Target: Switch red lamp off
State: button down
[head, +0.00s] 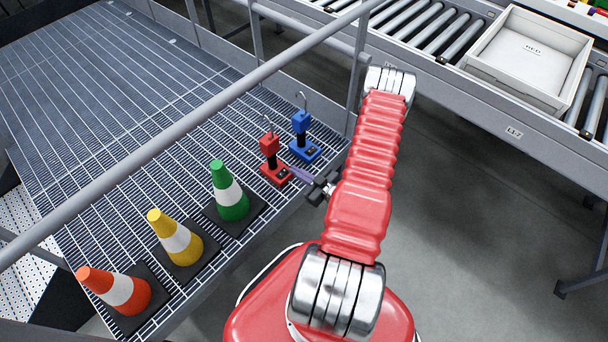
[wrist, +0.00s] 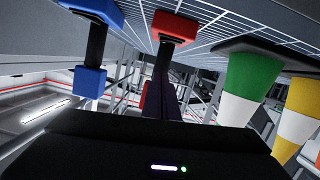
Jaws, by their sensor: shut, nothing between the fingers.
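The red lamp (head: 269,147) stands upright on the grating, with a red head, a dark post, a hook on top and a red base with a dark switch patch. My gripper (head: 291,170) is shut and empty, its purple fingers pointing left at the right side of that base. I cannot tell whether they touch it. In the wrist view, which is upside down, the red lamp's base (wrist: 174,27) is at the top centre, and my fingers (wrist: 164,78) overlap its post and partly hide its head. Whether the lamp is lit is unclear.
A similar blue lamp (head: 301,122) stands just behind and right of the red one. Green (head: 230,192), yellow (head: 175,238) and orange (head: 115,290) striped cones stand front left. A grey rail (head: 200,122) crosses above the grating. A roller conveyor (head: 440,32) holds a white tray (head: 475,62).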

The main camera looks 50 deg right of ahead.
aim_at(282, 173)
jog(key=w+f, duration=0.2)
jog(key=w, duration=0.2)
jog(key=shift+w+d+f, duration=0.1)
jog(key=shift+w+f, duration=0.25)
jog(key=shift+f, duration=0.05)
jog(key=shift+d+f, duration=0.15)
jog(key=shift+f, duration=1)
jog(key=shift+w, duration=0.1)
